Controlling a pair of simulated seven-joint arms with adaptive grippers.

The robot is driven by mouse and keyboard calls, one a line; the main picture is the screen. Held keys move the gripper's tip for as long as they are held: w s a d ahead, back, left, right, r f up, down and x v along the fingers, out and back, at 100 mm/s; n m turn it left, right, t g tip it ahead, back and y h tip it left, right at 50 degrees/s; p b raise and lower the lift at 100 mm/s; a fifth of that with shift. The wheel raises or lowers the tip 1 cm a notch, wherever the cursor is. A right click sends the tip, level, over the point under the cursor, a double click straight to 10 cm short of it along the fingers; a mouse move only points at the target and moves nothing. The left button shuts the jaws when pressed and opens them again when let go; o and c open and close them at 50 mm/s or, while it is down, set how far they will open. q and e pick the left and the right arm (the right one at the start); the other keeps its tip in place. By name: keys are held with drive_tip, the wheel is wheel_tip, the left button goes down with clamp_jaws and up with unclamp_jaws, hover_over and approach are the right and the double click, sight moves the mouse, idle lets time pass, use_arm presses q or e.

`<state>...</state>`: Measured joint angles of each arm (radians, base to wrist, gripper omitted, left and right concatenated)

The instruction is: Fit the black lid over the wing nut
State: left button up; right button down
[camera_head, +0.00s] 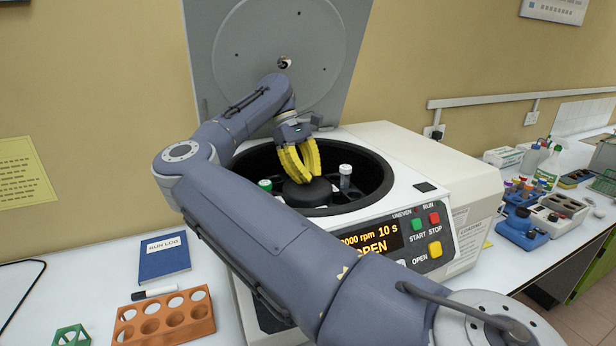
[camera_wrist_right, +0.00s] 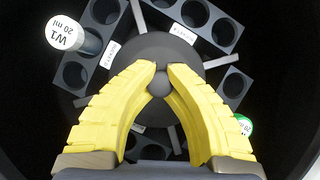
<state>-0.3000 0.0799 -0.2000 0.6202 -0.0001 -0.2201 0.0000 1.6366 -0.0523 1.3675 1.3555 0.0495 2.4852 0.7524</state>
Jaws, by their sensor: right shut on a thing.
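The black lid (camera_head: 308,194) is a dark round disc over the middle of the centrifuge rotor, inside the open bowl. In the right wrist view the lid (camera_wrist_right: 142,48) shows under my fingers, with a round knob at its centre. My right gripper (camera_head: 305,181) has yellow fingers pointing down. In the wrist view its fingertips (camera_wrist_right: 160,72) are shut on the lid's knob. The wing nut is not visible; the lid hides the rotor's centre. I cannot tell whether the lid is seated or slightly above. My left gripper is not in view.
A white-capped tube (camera_head: 345,177) and a green-capped tube (camera_head: 265,185) stand in the rotor on opposite sides. The centrifuge's grey hinged cover (camera_head: 220,60) stands open behind. An orange rack (camera_head: 165,318) and a blue run log (camera_head: 164,256) lie on the bench at left.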

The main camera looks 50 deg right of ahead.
idle(0.4)
drive_tip(key=c, duration=0.8)
unclamp_jaws()
drive_tip(key=shift+r, duration=0.1)
drive_tip(key=shift+r, duration=3.35)
clamp_jaws()
drive_tip(key=shift+f, duration=2.4)
